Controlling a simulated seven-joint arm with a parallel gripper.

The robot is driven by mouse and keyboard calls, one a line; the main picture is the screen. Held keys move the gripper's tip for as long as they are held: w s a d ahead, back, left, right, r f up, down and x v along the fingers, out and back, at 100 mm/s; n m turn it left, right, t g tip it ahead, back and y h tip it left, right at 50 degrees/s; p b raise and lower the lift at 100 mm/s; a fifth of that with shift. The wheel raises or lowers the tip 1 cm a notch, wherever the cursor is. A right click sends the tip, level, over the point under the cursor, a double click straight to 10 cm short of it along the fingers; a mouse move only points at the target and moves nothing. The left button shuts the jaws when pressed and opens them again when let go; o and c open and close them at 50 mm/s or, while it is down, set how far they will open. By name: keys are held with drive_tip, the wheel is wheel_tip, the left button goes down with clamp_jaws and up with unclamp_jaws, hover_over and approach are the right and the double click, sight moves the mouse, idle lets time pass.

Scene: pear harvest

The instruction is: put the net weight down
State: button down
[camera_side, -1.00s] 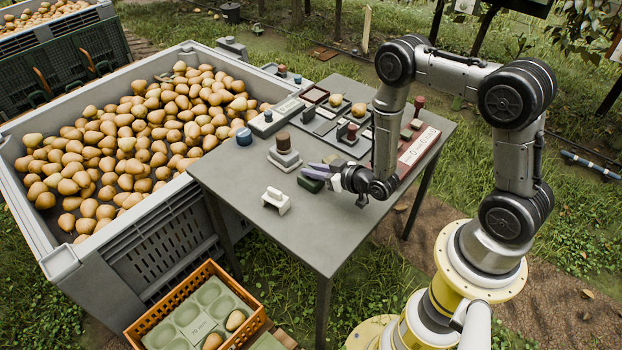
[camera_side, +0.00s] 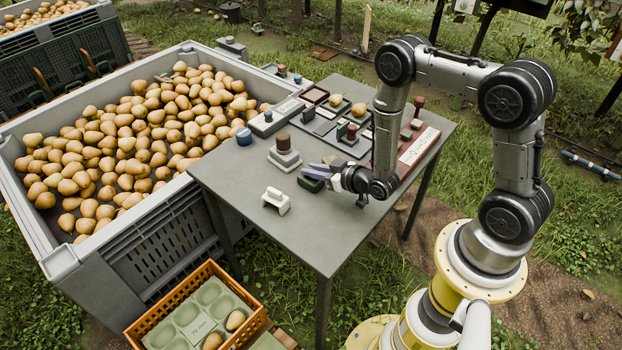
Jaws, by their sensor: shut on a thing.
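My gripper (camera_side: 322,173) reaches left over the grey table (camera_side: 315,235), low above its middle. The fingers and the distance hide part of the block. I cannot tell whether its underside touches the table top.
A white bracket-like piece (camera_side: 276,201) stands left of the gripper. A stepped grey block with a brown knob (camera_side: 284,156) stands behind it. Trays and small tools crowd the table's far half; its near end is clear. A large pear bin (camera_side: 165,235) adjoins the left side.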

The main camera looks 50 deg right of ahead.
drive_tip(key=shift+r, duration=0.1)
idle(0.4)
drive_tip(key=shift+w+r, duration=0.1)
drive_tip(key=shift+r, duration=0.3)
wheel_tip(320, 180, up, 2)
drive_tip(key=shift+r, duration=0.2)
drive_tip(key=w+a+r+v, duration=0.1)
drive_tip(key=r+v, duration=0.2)
drive_tip(key=v, duration=1.3)
drive_tip(key=shift+a+r, duration=0.2)
drive_tip(key=shift+r, duration=0.1)
